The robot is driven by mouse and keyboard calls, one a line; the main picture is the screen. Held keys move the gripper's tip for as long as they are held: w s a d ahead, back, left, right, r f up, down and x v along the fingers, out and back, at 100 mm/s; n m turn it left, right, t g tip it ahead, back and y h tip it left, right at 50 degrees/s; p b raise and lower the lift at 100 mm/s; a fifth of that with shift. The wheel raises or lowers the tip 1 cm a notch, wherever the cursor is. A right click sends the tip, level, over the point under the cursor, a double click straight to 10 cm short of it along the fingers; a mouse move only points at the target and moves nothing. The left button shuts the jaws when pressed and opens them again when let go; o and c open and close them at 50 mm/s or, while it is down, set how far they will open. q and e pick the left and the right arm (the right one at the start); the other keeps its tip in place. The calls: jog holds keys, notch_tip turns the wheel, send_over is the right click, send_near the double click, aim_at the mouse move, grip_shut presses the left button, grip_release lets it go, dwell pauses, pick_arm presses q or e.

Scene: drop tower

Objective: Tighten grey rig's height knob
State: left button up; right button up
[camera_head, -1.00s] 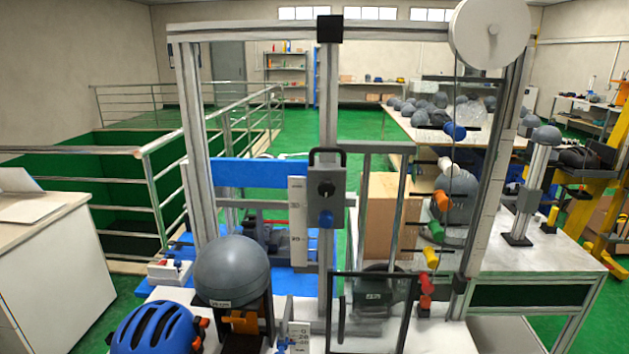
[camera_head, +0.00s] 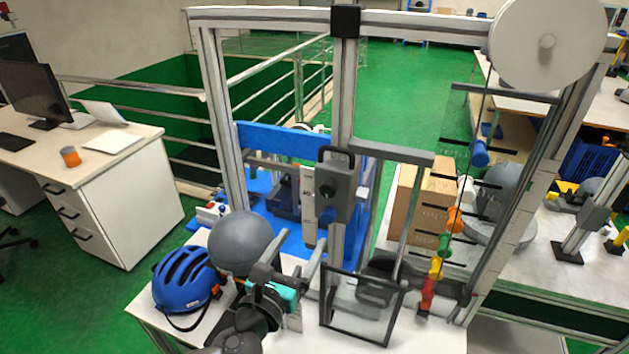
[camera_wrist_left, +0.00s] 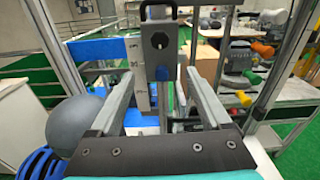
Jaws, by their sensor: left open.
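The grey rig is a tall metal frame (camera_head: 345,90) with a grey carriage block (camera_head: 339,172) on its middle post. A black knob (camera_head: 327,190) sits on the block's face, and a blue knob (camera_head: 327,216) is below it. The wrist view shows the black knob (camera_wrist_left: 158,41) and the blue knob (camera_wrist_left: 162,74) ahead. My left gripper (camera_head: 303,246) is open, below and in front of the block. In the wrist view the left gripper's fingers (camera_wrist_left: 160,78) stand either side of the blue knob's line of sight, apparently short of it. My right gripper is not in view.
A grey dome (camera_head: 240,243) and a blue helmet (camera_head: 184,278) are left of my left gripper. A black-framed clear panel (camera_head: 358,308) stands to its right. A white scale strip (camera_head: 308,203) is beside the block. A cardboard box (camera_head: 432,205) is behind the rig.

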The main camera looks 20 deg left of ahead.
aim_at(327, 191)
pick_arm(q)
jog(key=shift+m, duration=0.3)
jog(key=w, duration=0.5)
jog(key=w+r, duration=0.1)
jog(key=w, duration=0.9)
jog(key=shift+d+r, duration=0.2)
jog(key=shift+d, duration=0.05)
jog(key=shift+c, duration=0.3)
grip_shut()
